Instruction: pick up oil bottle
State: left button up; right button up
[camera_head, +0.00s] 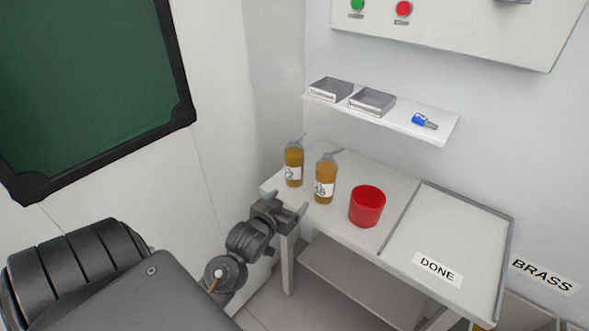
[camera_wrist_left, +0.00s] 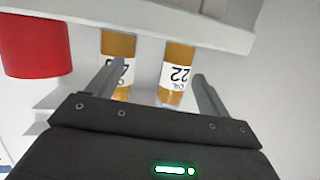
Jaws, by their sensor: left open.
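Two amber oil bottles with grey spouts and white labels stand upright on the white table. The left bottle (camera_head: 293,165) is near the table's left corner; the right bottle (camera_head: 325,180) is beside it. My left gripper (camera_head: 288,208) is open and empty, in front of the bottles at the table's left edge. It also shows in the left wrist view (camera_wrist_left: 158,80). My right gripper is not in view.
A red cup (camera_head: 367,206) stands right of the bottles. A grey-edged DONE tray (camera_head: 455,225) covers the table's right part. Above is a white shelf (camera_head: 425,131) with two grey bins (camera_head: 371,101) and a small blue object (camera_head: 424,121). A wall bounds the left.

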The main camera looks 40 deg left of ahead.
aim_at(291, 164)
pick_arm(q)
jog(key=w+a+r+t, duration=0.1)
jog(key=r, duration=0.1)
jog(key=w+a+r+t+y, duration=0.1)
jog(key=a+r+n, duration=0.1)
jog(key=a+r, duration=0.1)
jog(key=shift+w+r+t+y, duration=0.3)
jog(key=shift+w+t, duration=0.1)
jog(key=x, duration=0.4)
jog(key=shift+w+a, duration=0.15)
jog(key=shift+w, duration=0.25)
jog(key=shift+w+a, duration=0.1)
jog(key=shift+w, duration=0.3)
jog(key=shift+p+x, duration=0.65)
jog(key=shift+x, duration=1.9)
jog(key=shift+a+f, duration=0.15)
jog(key=shift+f, duration=0.05)
jog(key=c, duration=1.1)
jog(key=shift+c, duration=1)
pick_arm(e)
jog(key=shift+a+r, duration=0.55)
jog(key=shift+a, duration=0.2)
pick_arm(q)
jog(key=shift+r, duration=0.15)
